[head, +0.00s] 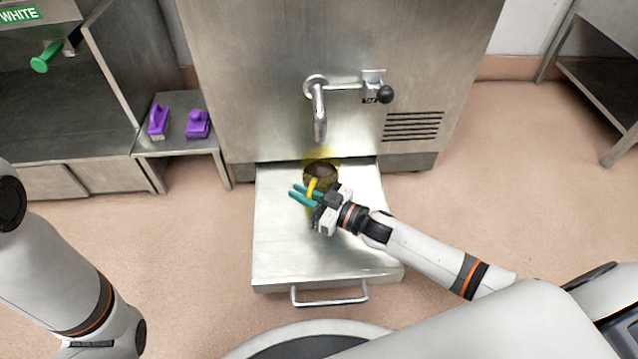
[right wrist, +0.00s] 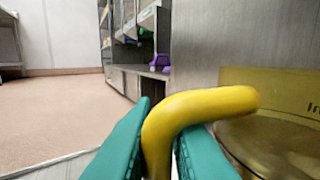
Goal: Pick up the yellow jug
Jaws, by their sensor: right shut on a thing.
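The yellow jug (head: 321,159) is see-through with a dark brown content low inside. It stands on the steel shelf (head: 275,245), under the curved spout (head: 319,112), and looks upright. My right gripper (head: 307,195) reaches it from the front right. Its teal fingers are shut on the jug's yellow handle (right wrist: 198,104), which passes between them in the right wrist view. The jug's clear body (right wrist: 270,130) shows to the right of the fingers there. The head view does not show clearly whether the jug's base touches the shelf. My left gripper is out of view.
A lever with a black knob (head: 385,94) is beside the spout on the steel machine (head: 270,60). A bar handle (head: 330,300) is on the shelf's front. Floor is clear at right.

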